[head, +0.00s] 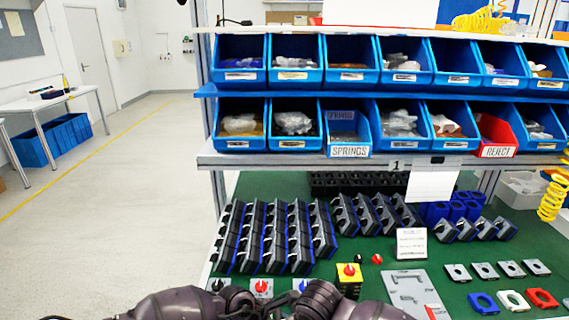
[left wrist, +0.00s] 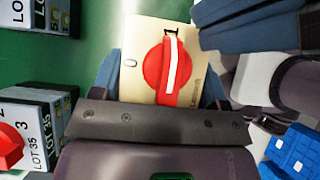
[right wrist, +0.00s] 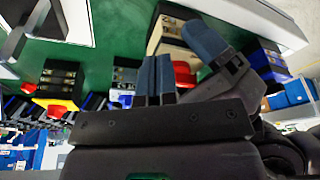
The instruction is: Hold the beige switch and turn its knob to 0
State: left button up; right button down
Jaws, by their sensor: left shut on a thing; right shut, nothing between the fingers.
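The beige switch (left wrist: 145,40) is between the fingers of my left gripper (left wrist: 160,82), which is shut on it. Its red knob (left wrist: 156,74) faces the left wrist camera. The knob's white-striped handle runs nearly upright in that view, and a 0 mark (left wrist: 131,62) shows to its left. In the right wrist view the beige switch (right wrist: 172,38) shows behind my right gripper (right wrist: 160,78). The right fingers are shut together and empty, beside the red knob (right wrist: 183,74); contact is unclear. In the head view I cannot make out the switch or the fingertips.
Other switches stand on the green table, including a yellow one with a red knob (head: 349,270) near my arms. A grey plate (head: 410,290) lies to the right. Rows of dark modules (head: 275,235) stand behind. A shelf edge (head: 300,160) with blue bins overhangs the back.

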notch_tip(320, 180, up, 4)
jog(key=shift+w+a+r, duration=0.1)
jog(key=shift+w, duration=0.05)
jog(key=shift+w+v, duration=0.2)
jog(key=shift+v, duration=0.75)
jog(key=shift+s, duration=0.2)
jog(key=n+y, duration=0.1)
jog(key=n, duration=0.3)
jog(key=d+n+g+y, duration=0.1)
jog(key=n+y, duration=0.1)
jog(key=n, duration=0.2)
jog(key=n+g+y, duration=0.1)
jog(key=n, duration=0.3)
jog(key=shift+w+d+r, duration=0.2)
jog(key=shift+w+r, duration=0.1)
jog(key=shift+r, duration=0.05)
notch_tip(320, 180, down, 7)
jog(key=shift+r, duration=0.1)
